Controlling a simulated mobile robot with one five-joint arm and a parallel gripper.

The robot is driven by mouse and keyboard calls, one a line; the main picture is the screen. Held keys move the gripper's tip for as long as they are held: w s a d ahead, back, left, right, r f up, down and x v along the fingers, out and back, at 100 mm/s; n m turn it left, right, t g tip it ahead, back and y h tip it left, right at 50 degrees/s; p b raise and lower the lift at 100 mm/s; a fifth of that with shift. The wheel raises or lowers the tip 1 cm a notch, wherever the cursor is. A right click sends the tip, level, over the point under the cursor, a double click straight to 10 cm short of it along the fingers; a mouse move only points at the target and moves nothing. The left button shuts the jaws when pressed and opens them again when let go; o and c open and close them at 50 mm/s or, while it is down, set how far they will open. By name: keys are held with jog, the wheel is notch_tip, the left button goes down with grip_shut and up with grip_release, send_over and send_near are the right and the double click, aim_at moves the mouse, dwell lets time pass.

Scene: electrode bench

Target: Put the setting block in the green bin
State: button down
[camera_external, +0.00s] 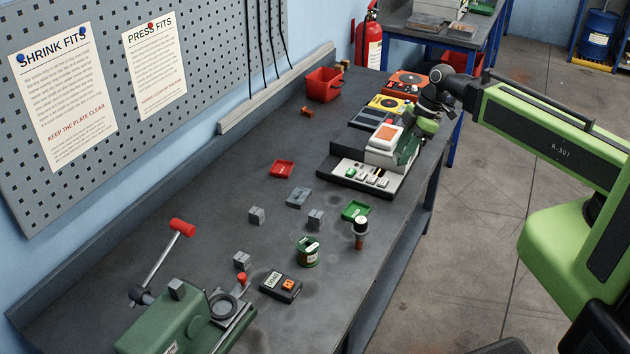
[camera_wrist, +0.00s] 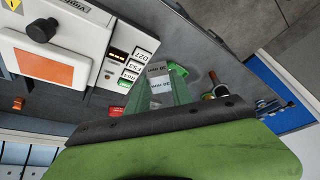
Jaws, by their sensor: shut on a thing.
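My gripper (camera_wrist: 161,98) is shut on a small grey block with printed white labels (camera_wrist: 158,76), which appears to be the setting block. In the external view, my gripper (camera_external: 409,147) is beside the white-and-orange machine at the right of the bench, and the held block cannot be made out there. The green bin (camera_external: 355,210) is a small shallow tray on the bench, in front of the machine and nearer the camera. It also shows in the wrist view (camera_wrist: 178,70), just beyond the block and partly hidden by it.
The machine (camera_external: 385,147) stands close to my gripper. A green press (camera_external: 175,325) is at the near end.

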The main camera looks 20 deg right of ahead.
jog(key=shift+s+a+f+b, duration=0.15)
jog(key=shift+a+f+b, duration=2.75)
jog(key=shift+f+b, duration=0.2)
jog(key=shift+s+a+f+b, duration=0.15)
jog(key=shift+a+f+b, duration=2.75)
jog(key=shift+f+b, duration=0.15)
jog(key=c, duration=1.1)
grip_release()
jog(key=shift+r, duration=0.1)
jog(key=shift+r, duration=0.1)
jog(key=shift+r+p, duration=0.3)
jog(key=shift+p, duration=0.2)
jog(key=p+v, duration=1.1)
jog(key=v, duration=0.1)
jog(key=shift+r, duration=0.2)
